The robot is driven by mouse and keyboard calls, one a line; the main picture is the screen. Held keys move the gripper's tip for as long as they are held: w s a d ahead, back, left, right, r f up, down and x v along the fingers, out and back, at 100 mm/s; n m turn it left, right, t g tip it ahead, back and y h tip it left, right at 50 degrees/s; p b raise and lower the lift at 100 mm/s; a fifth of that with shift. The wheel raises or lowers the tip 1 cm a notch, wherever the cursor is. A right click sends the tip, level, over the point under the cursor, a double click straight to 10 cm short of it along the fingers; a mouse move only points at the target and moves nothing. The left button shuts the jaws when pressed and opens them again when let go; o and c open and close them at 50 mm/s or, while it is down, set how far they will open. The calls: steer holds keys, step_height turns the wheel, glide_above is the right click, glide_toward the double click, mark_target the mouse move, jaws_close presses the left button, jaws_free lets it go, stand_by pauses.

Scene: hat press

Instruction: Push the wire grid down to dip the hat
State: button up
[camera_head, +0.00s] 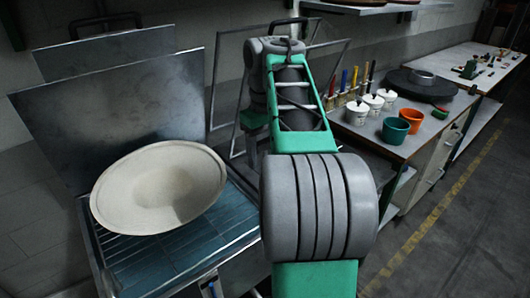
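A cream, wide-brimmed hat (160,187) lies with its hollow side up at the left, over a metal basin (240,232). Thin parallel bars of a wire grid (128,246) show below the hat's front edge, over a blue-green surface that looks like water. The hat hides most of the grid, and I cannot tell how deep the grid sits. My grey and green arm fills the middle of the view, to the right of the hat. My gripper is not visible.
Grey metal panels (115,115) stand behind the basin. A thin upright frame (216,85) stands behind my arm. A bench at right holds white pots (357,112), an orange cup (411,120), a green cup (395,131) and a dark disc (415,87). Floor at lower right is clear.

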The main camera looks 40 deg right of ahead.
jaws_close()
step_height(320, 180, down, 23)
steer(key=b, duration=2.2)
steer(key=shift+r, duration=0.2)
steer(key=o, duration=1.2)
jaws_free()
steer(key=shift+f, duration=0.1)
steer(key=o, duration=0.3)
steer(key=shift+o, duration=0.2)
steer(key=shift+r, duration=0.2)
